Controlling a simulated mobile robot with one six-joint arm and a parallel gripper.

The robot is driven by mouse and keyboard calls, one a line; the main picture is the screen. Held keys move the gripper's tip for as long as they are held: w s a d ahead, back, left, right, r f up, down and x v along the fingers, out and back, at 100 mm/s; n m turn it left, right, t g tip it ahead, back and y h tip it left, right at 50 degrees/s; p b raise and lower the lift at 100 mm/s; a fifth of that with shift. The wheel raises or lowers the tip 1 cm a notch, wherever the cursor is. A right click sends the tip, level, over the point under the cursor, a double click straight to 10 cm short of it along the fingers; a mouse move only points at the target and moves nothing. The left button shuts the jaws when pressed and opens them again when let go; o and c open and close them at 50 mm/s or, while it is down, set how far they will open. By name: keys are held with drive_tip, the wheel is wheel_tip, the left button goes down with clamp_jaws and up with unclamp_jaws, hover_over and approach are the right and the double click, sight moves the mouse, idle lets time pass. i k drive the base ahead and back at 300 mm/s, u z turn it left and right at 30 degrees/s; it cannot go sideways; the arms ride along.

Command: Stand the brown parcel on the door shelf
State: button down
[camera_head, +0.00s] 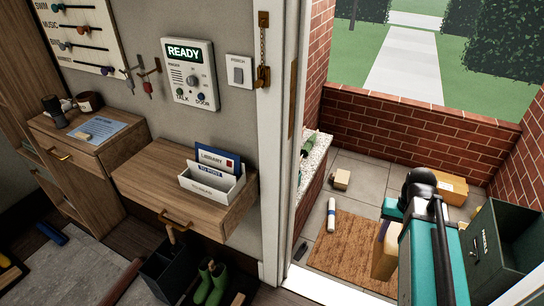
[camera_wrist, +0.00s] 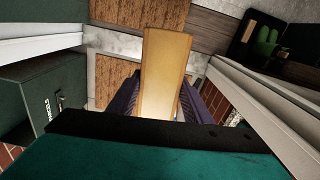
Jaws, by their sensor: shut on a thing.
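My gripper (camera_head: 386,236) is in the porch, above the right side of the doormat. Its purple fingers are shut on a tan-brown parcel (camera_head: 384,265), partly hidden by my arm in the head view. In the wrist view the parcel (camera_wrist: 165,75) is a long, plain block between the two fingers (camera_wrist: 162,100), clear of the floor. A brick ledge with a speckled top (camera_head: 316,155) stands just outside the doorway, with a green object on it; it looks like the door shelf.
A small box (camera_head: 340,179), a white roll (camera_head: 331,215) and a larger carton (camera_head: 451,188) are on the porch floor around the doormat (camera_head: 345,246). A dark green metal box (camera_head: 505,245) stands at right. The door frame (camera_head: 284,140) separates ledge and indoor letter shelf (camera_head: 235,214).

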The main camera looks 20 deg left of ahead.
sight(165, 168)
drive_tip(key=z, duration=0.05)
drive_tip(key=k, duration=0.55)
drive_tip(key=u, duration=2.7)
drive_tip(key=i, duration=0.4)
drive_tip(key=u, duration=0.15)
